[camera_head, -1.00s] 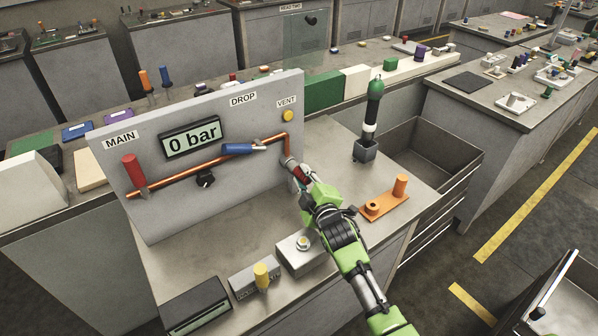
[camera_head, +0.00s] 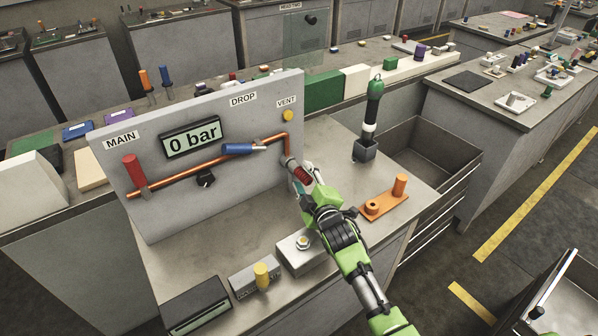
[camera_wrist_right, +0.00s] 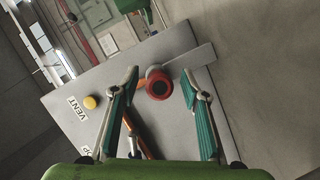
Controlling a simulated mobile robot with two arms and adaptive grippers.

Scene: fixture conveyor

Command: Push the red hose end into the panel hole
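The red hose end (camera_head: 301,174) sits at a grey fitting (camera_head: 290,162) on the right part of the grey panel (camera_head: 222,196), below the VENT label. In the right wrist view the red hose end (camera_wrist_right: 158,84) shows as a red ring with a dark centre, facing the camera. How deep it sits in the panel hole is hidden. My right gripper (camera_head: 305,181) is open in front of it. In the right wrist view its teal-padded fingers (camera_wrist_right: 158,82) stand apart on either side, with gaps to the red end. My left gripper is not in view.
The copper pipe (camera_head: 207,170) with a blue lever (camera_head: 237,149) crosses the panel; its gauge reads 0 bar. An orange bracket (camera_head: 384,205), a dark green-topped tool in a holder (camera_head: 365,151) and a metal block (camera_head: 301,252) stand near my right arm.

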